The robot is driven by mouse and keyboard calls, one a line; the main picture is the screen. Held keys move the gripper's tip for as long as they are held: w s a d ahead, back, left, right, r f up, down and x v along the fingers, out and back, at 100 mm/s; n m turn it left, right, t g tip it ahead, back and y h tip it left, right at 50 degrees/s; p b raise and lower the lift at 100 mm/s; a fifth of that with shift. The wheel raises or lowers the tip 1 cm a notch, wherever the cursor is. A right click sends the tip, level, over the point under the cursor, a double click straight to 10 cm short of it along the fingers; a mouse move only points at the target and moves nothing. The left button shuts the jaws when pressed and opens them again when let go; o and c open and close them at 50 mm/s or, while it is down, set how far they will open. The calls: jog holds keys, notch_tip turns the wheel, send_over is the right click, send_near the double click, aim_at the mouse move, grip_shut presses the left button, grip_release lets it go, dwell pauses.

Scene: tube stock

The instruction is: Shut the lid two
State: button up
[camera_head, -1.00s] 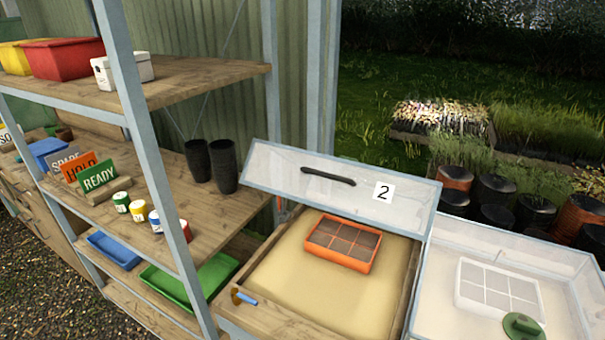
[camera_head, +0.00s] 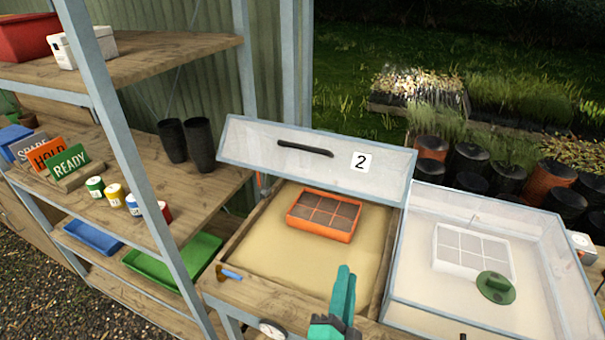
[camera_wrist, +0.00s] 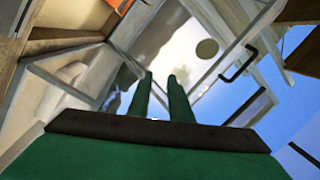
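Lid two (camera_head: 245,140) is a clear panel in a pale frame, tilted up open at the back of its wooden bed. It bears a black handle (camera_head: 305,149) and a white label (camera_head: 361,161) with a 2. The bed (camera_head: 262,240) below holds sand. My gripper (camera_head: 345,285) is at the bottom of the head view, over the bed's front edge, apart from the lid. In the wrist view, its two green fingers (camera_wrist: 162,78) stand a little apart with nothing between them. A black handle (camera_wrist: 238,63) shows there too; I cannot tell whose it is.
An orange cell tray (camera_head: 325,215) lies in the bed. To the right, a neighbouring clear-sided box (camera_head: 545,245) holds a white tray (camera_head: 470,250) and a green round object (camera_head: 495,287). A shelf rack (camera_head: 120,150) stands at left. A small hand tool (camera_head: 230,273) lies at the bed's front left.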

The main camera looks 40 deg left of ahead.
jog(key=w+a+r+m+y, duration=0.1)
jog(key=w+a+r+y, duration=0.2)
jog(key=a+r, duration=0.5)
jog(key=m+y, duration=0.1)
jog(key=y, duration=0.1)
send_near(302, 148)
jog(key=shift+g, duration=0.4)
jog(key=x, duration=1)
jog(key=shift+w+r, duration=0.1)
jog(key=shift+w, duration=0.15)
grip_shut()
